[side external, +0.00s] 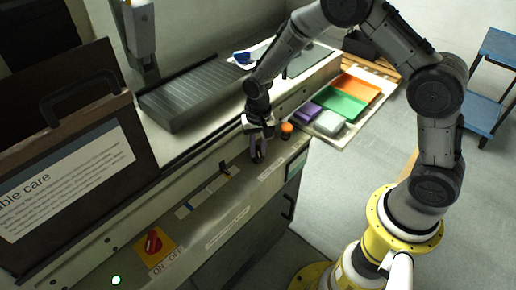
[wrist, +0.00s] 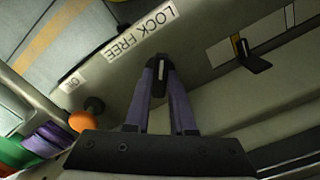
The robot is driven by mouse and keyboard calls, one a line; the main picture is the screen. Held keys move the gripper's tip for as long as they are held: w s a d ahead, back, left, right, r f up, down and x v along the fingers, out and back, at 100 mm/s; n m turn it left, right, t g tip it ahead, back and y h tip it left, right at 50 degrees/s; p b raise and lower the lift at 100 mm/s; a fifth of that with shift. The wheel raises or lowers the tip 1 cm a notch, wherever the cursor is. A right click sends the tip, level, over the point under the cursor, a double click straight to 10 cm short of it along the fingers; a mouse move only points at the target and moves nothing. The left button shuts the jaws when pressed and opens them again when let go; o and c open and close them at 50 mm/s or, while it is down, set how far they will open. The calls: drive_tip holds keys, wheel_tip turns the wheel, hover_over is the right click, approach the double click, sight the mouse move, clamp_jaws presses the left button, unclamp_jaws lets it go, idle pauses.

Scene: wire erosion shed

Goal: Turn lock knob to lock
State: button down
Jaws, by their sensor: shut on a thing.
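The lock knob (wrist: 158,80) is small and black with a white line on it. It sits on the pale machine panel beside a white label reading LOCK FREE (wrist: 140,33). The white line runs nearly straight up the wrist picture; I cannot tell which word it points to. My gripper (wrist: 159,70) has its two grey-purple fingertips closed around the knob, one on each side. In the side view my gripper (side external: 257,158) points down at the panel, and its fingers hide the knob there.
A black lever (wrist: 250,58) stands close along the panel, by coloured strips. An orange knob (side external: 287,128) is on the other side. A red rotary switch (side external: 153,242) and a lit green lamp (side external: 116,280) are at lower left. Coloured bins (side external: 341,106) lie beyond.

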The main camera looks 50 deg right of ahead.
sight(258, 151)
drive_tip(key=shift+r+m, duration=0.1)
drive_tip(key=shift+m, duration=0.6)
drive_tip(key=c, duration=0.8)
unclamp_jaws()
drive_tip(key=shift+o, duration=0.2)
wheel_tip(258, 151, up, 14)
